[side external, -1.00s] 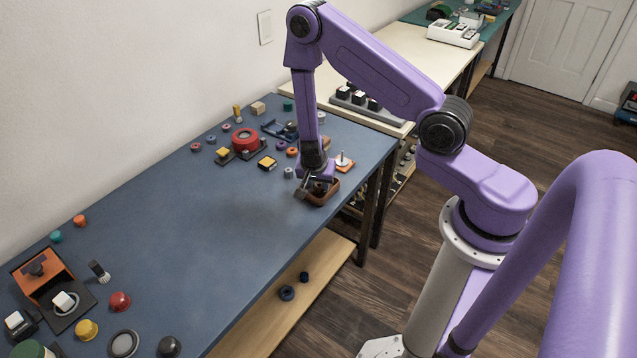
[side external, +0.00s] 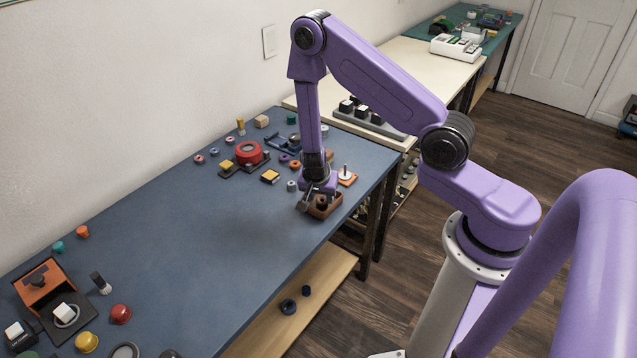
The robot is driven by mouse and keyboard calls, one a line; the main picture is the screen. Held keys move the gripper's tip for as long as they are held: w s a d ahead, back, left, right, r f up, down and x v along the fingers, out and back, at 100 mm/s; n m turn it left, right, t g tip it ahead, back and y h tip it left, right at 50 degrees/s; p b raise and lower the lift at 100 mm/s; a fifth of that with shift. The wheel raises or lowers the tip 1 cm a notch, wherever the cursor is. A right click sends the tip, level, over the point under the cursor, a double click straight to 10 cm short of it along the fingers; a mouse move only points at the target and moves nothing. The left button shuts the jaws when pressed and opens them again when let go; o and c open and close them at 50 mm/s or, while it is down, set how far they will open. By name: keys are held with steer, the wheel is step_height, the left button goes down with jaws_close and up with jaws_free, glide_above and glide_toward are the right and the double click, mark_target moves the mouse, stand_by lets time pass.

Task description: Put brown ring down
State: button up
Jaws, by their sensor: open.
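My gripper (side external: 312,198) points down at the brown open tray (side external: 332,213) near the right edge of the blue table. It is open, its fingers over the tray's left side. Something small and dark brown (side external: 322,201) shows inside the tray beside the fingers. I cannot tell whether it is the brown ring, because the gripper hides part of the tray. No other brown ring can be made out.
An orange plate with an upright peg (side external: 345,176) stands right behind the tray. A small grey-white ring (side external: 292,186), a black-and-yellow block (side external: 270,176) and a red round piece (side external: 248,152) lie to the left. The table's middle (side external: 200,235) is clear.

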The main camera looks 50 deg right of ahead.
steer(key=v, duration=1.1)
steer(key=w+a+r+n+t+y, duration=0.2)
steer(key=a+r+n+y, duration=0.35)
steer(key=a, duration=0.45)
steer(key=s+a+r+n+g+y, duration=0.2)
steer(key=s+a+r+n+y, duration=0.15)
steer(key=s+a+n, duration=0.45)
steer(key=s+d+r+n+g+h, duration=0.1)
steer(key=s+r+n, duration=0.15)
steer(key=s, duration=0.35)
steer(key=s+d+r+n+g, duration=0.1)
steer(key=s+r+n, duration=0.1)
steer(key=s+n, duration=0.25)
steer(key=s+d+r+n+h, duration=0.3)
steer(key=s+d+n, duration=0.2)
steer(key=s+d, duration=0.2)
steer(key=shift+s+r, duration=0.2)
steer(key=shift+s, duration=0.05)
